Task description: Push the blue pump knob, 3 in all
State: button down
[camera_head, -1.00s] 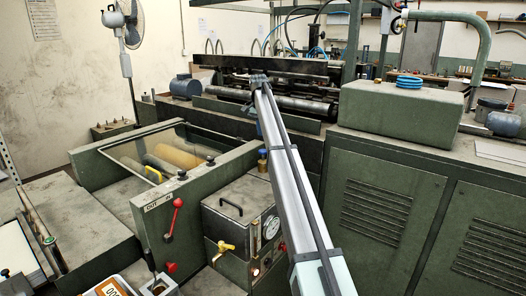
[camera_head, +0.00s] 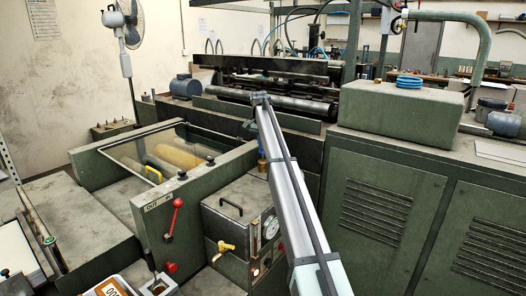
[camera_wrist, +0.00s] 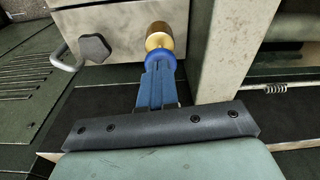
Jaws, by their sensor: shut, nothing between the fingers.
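The blue pump knob (camera_wrist: 161,56) shows in the wrist view with a brass part (camera_wrist: 159,37) beyond it, beside a metal box. My gripper (camera_wrist: 158,72) is shut and empty, its blue fingers pointing at the knob and overlapping its near side. I cannot tell whether they touch it. My arm hides part of that area, and the fingertips are hard to make out there.
The grey box (camera_head: 232,208) carries a black handle, a gauge and a yellow valve (camera_head: 225,247). A red-knobbed lever (camera_head: 175,218) is on the green panel to its left. In the wrist view a dark star-shaped knob (camera_wrist: 94,48) and an upright metal plate (camera_wrist: 222,50) flank the blue knob.

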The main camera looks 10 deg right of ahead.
jog(key=shift+f, duration=0.1)
jog(key=shift+f, duration=1.5)
jog(key=shift+s+a+r, duration=0.3)
jog(key=shift+s+a, duration=0.2)
jog(key=shift+s, duration=0.1)
jog(key=shift+s+a+r, duration=0.25)
jog(key=shift+s+a, duration=0.2)
jog(key=shift+s, duration=0.15)
jog(key=shift+r, duration=0.1)
notch_tip(320, 180, up, 14)
jog(key=s, duration=0.1)
jog(key=shift+a+f, duration=0.2)
jog(key=shift+a, duration=0.2)
dwell(0.3)
